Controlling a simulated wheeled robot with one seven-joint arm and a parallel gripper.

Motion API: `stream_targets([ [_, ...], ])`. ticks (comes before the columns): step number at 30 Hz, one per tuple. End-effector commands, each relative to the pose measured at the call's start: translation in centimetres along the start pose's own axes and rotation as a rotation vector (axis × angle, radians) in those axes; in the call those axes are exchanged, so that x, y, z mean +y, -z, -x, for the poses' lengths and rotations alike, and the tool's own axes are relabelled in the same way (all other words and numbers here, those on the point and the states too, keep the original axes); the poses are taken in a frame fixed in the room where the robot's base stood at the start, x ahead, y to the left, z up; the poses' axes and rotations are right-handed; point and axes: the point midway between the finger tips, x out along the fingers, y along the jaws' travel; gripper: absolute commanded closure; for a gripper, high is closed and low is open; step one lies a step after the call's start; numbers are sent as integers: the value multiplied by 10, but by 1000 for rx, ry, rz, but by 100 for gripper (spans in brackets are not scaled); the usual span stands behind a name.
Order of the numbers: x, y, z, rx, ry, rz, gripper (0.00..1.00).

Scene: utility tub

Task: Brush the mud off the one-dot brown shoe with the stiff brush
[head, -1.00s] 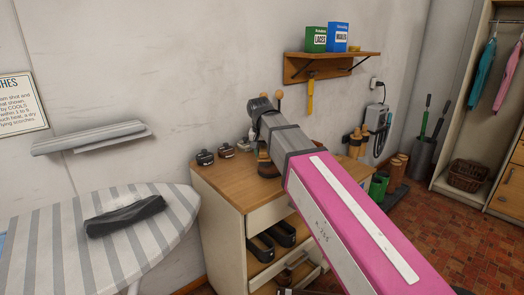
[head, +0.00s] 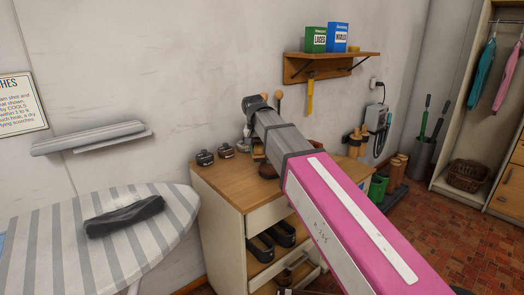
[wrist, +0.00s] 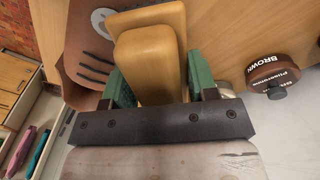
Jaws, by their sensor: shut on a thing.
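My gripper (wrist: 160,85) is shut on a wooden block-shaped brush (wrist: 152,60), its green fingers on either side. The bristles are hidden. In the wrist view a brown leather shoe (wrist: 82,65) lies behind and left of the brush, partly covered by it. A pale round mark and several dark strips show on the shoe. I cannot tell whether brush and shoe touch, or see mud clearly. In the head view my arm largely hides the gripper and the things below it, on the wooden cabinet top (head: 225,180).
A polish tin marked BROWN (wrist: 272,76) stands right of the gripper in the wrist view. Dark tins (head: 205,157) stand at the cabinet's back left. An ironing board (head: 60,225) with a dark cloth (head: 125,215) is to the left. A shelf (head: 330,66) hangs above.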

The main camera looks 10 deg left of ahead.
Motion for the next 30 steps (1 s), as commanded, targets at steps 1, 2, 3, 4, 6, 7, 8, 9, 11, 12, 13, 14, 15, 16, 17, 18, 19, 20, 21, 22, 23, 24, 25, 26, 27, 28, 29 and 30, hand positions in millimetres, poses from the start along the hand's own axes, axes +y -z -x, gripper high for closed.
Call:
stream_targets([
  [1,0,0,0,0,0,0,66],
  [2,0,0,0,0,0,0,66],
  [3,0,0,0,0,0,0,66],
  [4,0,0,0,0,0,0,66],
  [6,0,0,0,0,0,0,66],
  [7,0,0,1,0,0,0,66],
  [8,0,0,2,0,0,0,66],
  [9,0,0,3,0,0,0,66],
  [11,0,0,6,0,0,0,66],
  [12,0,0,9,0,0,0,66],
  [13,0,0,12,0,0,0,66],
  [14,0,0,14,1,0,0,66],
  [15,0,0,18,1,1,0,66],
  [16,0,0,21,2,1,0,66],
  [17,0,0,24,2,1,0,66],
  [18,0,0,27,1,0,0,66],
  [19,0,0,29,1,0,0,66],
  [20,0,0,32,0,0,0,66],
  [21,0,0,35,0,0,0,66],
  [22,0,0,38,1,0,0,66],
  [23,0,0,40,1,0,0,66],
  [24,0,0,44,2,0,0,66],
  [25,0,0,47,2,0,0,66],
  [26,0,0,49,1,0,0,66],
  [27,0,0,52,1,0,0,66],
  [28,0,0,55,0,0,0,66],
  [29,0,0,56,0,0,0,66],
  [30,0,0,58,0,0,0,66],
])
